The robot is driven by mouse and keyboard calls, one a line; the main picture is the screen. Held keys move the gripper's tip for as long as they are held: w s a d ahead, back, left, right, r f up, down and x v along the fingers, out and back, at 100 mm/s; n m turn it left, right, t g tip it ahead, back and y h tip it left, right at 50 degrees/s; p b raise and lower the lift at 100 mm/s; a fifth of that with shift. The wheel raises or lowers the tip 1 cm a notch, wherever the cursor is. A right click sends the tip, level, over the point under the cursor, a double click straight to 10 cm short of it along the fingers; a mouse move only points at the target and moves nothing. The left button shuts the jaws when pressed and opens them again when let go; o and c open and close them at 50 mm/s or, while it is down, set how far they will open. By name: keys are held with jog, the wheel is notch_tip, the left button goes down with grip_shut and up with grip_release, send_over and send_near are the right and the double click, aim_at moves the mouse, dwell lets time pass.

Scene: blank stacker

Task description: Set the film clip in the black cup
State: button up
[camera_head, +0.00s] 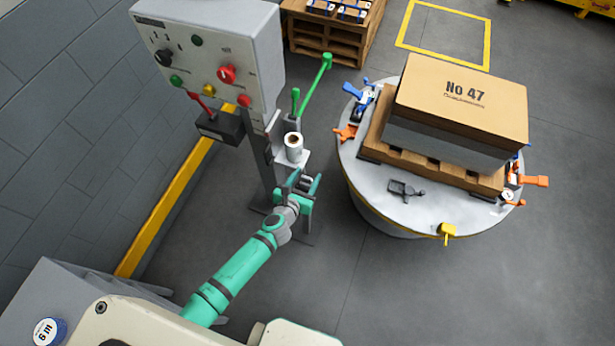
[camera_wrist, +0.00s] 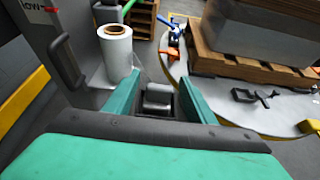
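My gripper (camera_head: 299,184) has green fingers spread apart, low beside the grey post and just below the white roll. The wrist view shows the fingers wide apart, with a small grey rounded piece (camera_wrist: 158,97) between them and gaps at its sides. I cannot tell whether this piece is the film clip or part of the stand. A dark grey clamp-like piece (camera_head: 405,189) lies on the round table; it also shows in the wrist view (camera_wrist: 255,95). A black box-like holder (camera_head: 221,127) under the control panel, with a red stick at it, may be the black cup.
The white film roll (camera_head: 294,148) stands on a small shelf, close ahead of my gripper. The control panel (camera_head: 215,55) is above left. The round table (camera_head: 375,205) at right carries a pallet, a large box (camera_head: 460,100) and coloured clamps. Floor is clear between post and table.

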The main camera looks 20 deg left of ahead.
jog(key=shift+r, duration=0.15)
jog(key=v, duration=1.2)
jog(key=shift+s, duration=0.1)
dwell(0.4)
